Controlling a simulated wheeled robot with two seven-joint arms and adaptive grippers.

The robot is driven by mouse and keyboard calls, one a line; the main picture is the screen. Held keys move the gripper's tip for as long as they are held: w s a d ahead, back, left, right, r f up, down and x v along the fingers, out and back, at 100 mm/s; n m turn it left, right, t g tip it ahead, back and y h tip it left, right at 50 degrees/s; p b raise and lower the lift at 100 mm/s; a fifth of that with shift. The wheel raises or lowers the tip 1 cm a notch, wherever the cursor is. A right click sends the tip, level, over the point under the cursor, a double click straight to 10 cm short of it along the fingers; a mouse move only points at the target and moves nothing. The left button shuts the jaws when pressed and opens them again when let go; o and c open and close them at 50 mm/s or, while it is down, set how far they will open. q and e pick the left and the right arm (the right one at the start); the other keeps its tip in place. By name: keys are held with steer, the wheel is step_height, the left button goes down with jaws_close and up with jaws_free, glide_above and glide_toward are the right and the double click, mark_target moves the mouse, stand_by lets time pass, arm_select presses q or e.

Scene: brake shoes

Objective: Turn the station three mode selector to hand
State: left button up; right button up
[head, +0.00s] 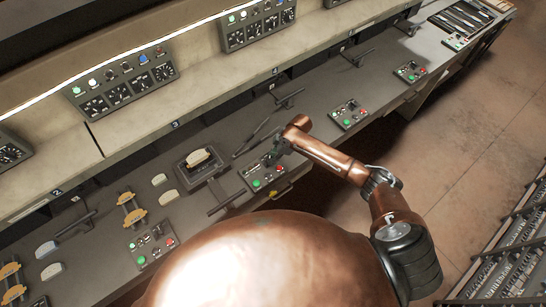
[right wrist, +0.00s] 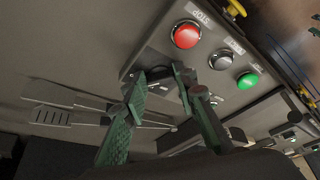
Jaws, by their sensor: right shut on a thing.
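The station three control box (head: 257,182) sits on the bench below the label 3, with red and green buttons. In the right wrist view its panel (right wrist: 168,55) shows a red button (right wrist: 186,34), a grey button (right wrist: 221,60) and a green button (right wrist: 247,80). My right gripper (head: 270,158) reaches down to the far part of this box. In the right wrist view its green fingers (right wrist: 160,76) straddle the panel's end beside the red button, shut on the mode selector there. The selector is mostly hidden between the fingertips, so its setting cannot be read. My left gripper is out of view.
Similar control boxes stand at the neighbouring stations, one nearer left (head: 151,245) and one farther right (head: 350,114). A fixture with a brake shoe (head: 198,158) lies left of the box. A gauge panel (head: 123,88) stands on the shelf behind.

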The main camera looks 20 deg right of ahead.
steer(key=n+b, duration=0.2)
steer(key=n+g+b, duration=0.1)
steer(key=b, duration=0.1)
steer(key=shift+w+d+f+n+g, duration=0.1)
steer(key=shift+w+f+n+g, duration=0.05)
steer(key=shift+w+n+g, duration=0.2)
steer(key=n+g+b, duration=0.1)
steer(key=n+b, duration=0.1)
steer(key=n, duration=0.1)
steer(key=shift+w+b, duration=0.15)
steer(key=shift+b, duration=0.15)
steer(key=shift+n+b, duration=0.55)
steer(key=shift+g, duration=0.25)
steer(key=o, duration=1.1)
